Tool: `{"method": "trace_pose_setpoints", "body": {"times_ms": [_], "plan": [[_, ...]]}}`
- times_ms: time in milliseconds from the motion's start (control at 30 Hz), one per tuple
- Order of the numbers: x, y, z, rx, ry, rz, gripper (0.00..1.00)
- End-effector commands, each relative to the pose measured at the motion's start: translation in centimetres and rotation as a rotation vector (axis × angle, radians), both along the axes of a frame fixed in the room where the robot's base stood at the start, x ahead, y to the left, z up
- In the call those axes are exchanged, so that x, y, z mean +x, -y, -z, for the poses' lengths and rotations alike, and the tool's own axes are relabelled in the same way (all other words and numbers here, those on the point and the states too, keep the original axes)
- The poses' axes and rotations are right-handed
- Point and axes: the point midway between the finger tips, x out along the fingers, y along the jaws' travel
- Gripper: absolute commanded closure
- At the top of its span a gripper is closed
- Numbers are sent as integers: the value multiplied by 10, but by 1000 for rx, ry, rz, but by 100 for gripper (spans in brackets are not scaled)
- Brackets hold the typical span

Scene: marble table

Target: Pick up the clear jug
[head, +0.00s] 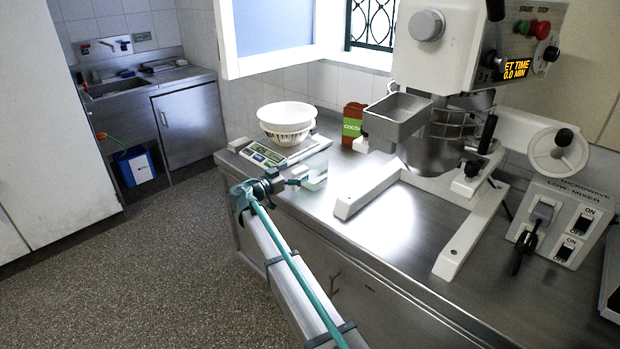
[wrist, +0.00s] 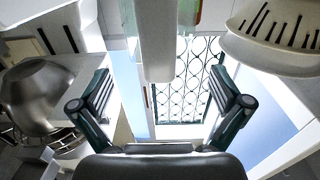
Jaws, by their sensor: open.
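The clear jug (head: 316,168) stands on the metal counter, just right of the kitchen scale, and is hard to make out against the steel. My gripper (head: 294,180) is at its near left side, close to it. In the wrist view my gripper (wrist: 160,95) is open, its two fingers spread wide with nothing between the tips. A pale upright piece (wrist: 155,40), apparently the jug's handle, shows beyond the fingers at the top middle. I cannot tell whether my gripper touches the jug.
A white bowl on a slotted base (head: 286,120) sits on the scale (head: 263,154) to the left. A cocoa box (head: 352,122) stands behind. A large mixer (head: 420,130) stands to the right. The counter's front edge (head: 330,245) runs beneath my arm.

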Motion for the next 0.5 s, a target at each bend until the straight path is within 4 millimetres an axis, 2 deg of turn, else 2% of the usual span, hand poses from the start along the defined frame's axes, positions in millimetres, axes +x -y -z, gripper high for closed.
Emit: {"method": "trace_pose_setpoints", "body": {"times_ms": [167,500], "plan": [[8,6,0,-1,-1,1,0],[40,32,2,0,0,1,0]]}}
